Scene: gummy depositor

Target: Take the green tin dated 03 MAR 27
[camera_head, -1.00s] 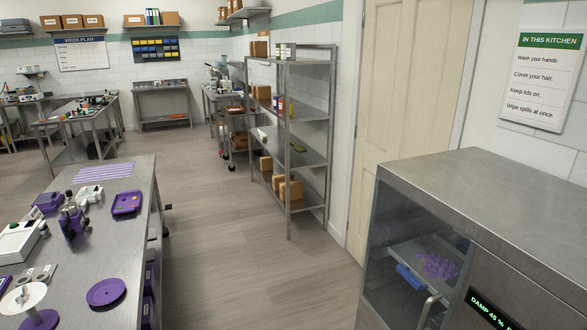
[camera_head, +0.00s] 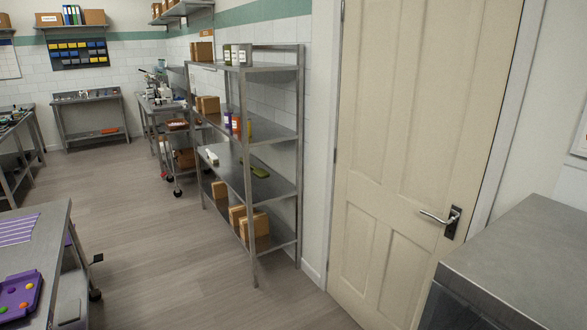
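A green tin (camera_head: 227,55) with a pale label stands on the top level of the metal shelf rack (camera_head: 270,68). A second tin, also green with a pale label (camera_head: 245,56), stands just to its right. The dates on both labels are too small to read. Neither of my grippers is in view.
The rack also holds cardboard boxes (camera_head: 254,225), small coloured containers (camera_head: 237,125) and a flat green item (camera_head: 260,172). A closed door (camera_head: 420,130) is right of it. A steel cabinet (camera_head: 540,260) is at right, a workbench (camera_head: 55,240) at left. Floor between is clear.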

